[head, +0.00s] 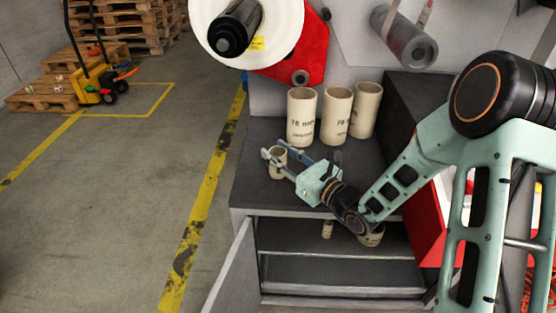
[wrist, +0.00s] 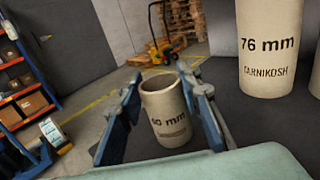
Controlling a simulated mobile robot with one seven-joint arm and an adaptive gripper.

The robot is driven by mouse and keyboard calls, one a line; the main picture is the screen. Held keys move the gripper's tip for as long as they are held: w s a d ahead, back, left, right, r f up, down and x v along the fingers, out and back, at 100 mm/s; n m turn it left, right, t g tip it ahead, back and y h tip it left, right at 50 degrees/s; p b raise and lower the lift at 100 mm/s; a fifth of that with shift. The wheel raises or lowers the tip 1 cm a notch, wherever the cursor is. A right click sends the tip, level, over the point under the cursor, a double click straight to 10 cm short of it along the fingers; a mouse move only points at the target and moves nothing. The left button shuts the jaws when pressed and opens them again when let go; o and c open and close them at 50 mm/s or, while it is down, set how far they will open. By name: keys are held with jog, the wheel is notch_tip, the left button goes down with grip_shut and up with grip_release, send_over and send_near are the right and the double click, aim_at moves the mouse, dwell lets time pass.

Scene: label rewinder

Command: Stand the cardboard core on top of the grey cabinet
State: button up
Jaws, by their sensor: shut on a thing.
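A short beige cardboard core (head: 275,172) stands upright near the front left corner of the dark top of the grey cabinet (head: 250,190). It also shows in the wrist view (wrist: 164,105), hollow end up, marked what looks like 60 mm. My gripper (head: 276,154) is shut on this core, with one blue-grey finger on each side of it. The core's lower edge appears at the dark top, but I cannot tell whether it touches. My arm reaches in from the right.
Three taller cores (head: 301,118) stand behind on the cabinet top, one marked 76 mm. Below, the cabinet door (head: 232,270) hangs open, and small cores (head: 327,230) show inside. A white label roll (head: 275,30) hangs above. A dark box (head: 410,100) stands at right.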

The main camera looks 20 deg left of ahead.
jog(key=shift+f, duration=0.85)
jog(key=shift+f, duration=0.1)
jog(key=o, duration=1)
jog(key=p+v, duration=0.1)
jog(key=v, duration=1)
jog(key=shift+s+d+p, duration=0.15)
jog(key=shift+p, duration=0.15)
jog(key=shift+s+d, duration=0.2)
jog(key=shift+d, duration=0.1)
